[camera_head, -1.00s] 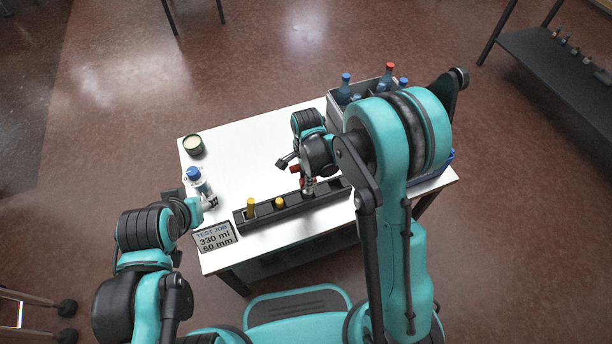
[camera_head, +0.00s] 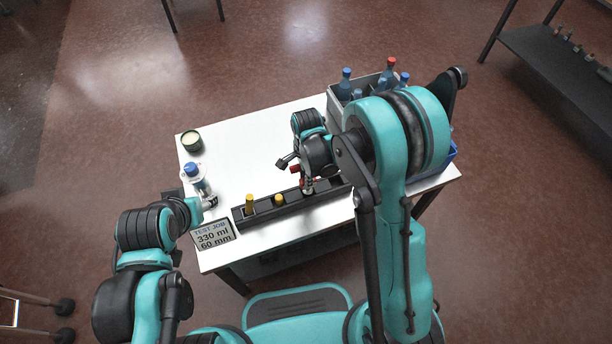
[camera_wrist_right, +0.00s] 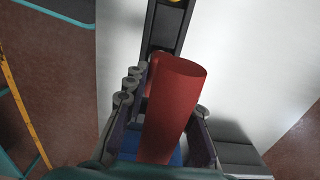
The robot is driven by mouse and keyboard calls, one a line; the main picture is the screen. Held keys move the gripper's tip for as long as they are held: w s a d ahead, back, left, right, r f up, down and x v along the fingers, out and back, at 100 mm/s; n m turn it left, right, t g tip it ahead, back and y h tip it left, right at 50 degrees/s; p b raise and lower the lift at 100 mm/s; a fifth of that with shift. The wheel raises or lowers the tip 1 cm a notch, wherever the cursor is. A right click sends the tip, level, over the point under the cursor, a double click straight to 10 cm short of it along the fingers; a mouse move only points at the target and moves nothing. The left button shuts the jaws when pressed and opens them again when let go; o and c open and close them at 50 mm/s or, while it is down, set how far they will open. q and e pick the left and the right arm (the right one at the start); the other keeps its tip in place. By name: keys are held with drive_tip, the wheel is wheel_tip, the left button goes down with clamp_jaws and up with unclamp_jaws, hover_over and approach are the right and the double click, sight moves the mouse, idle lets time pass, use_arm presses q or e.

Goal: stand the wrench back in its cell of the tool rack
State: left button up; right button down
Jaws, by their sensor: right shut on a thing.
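The wrench shows as a thick red handle (camera_wrist_right: 172,105) in the right wrist view, with its lower end hidden. My right gripper (camera_wrist_right: 163,118) is shut on it. In the head view, this gripper (camera_head: 307,184) is over the right part of the dark tool rack (camera_head: 264,217), with bits of red beside it. The rack also shows behind the handle in the wrist view (camera_wrist_right: 167,32). I cannot tell whether the wrench is inside a cell. My left gripper (camera_head: 207,203) is by the table's left side near a blue-capped bottle; its fingers are too small to read.
Two yellow-handled tools (camera_head: 249,204) (camera_head: 279,200) stand in the rack's left part. A blue-capped bottle (camera_head: 198,183), a green jar (camera_head: 193,141) and a sign (camera_head: 213,236) are at the left. A grey crate of bottles (camera_head: 339,98) is at the back right. The table's middle (camera_head: 245,150) is clear.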

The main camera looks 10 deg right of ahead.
drive_tip(key=shift+f+b, duration=0.9)
drive_tip(key=shift+f, duration=0.2)
drive_tip(key=c, duration=1.2)
unclamp_jaws()
drive_tip(key=shift+r, duration=0.1)
wheel_tip(320, 180, up, 12)
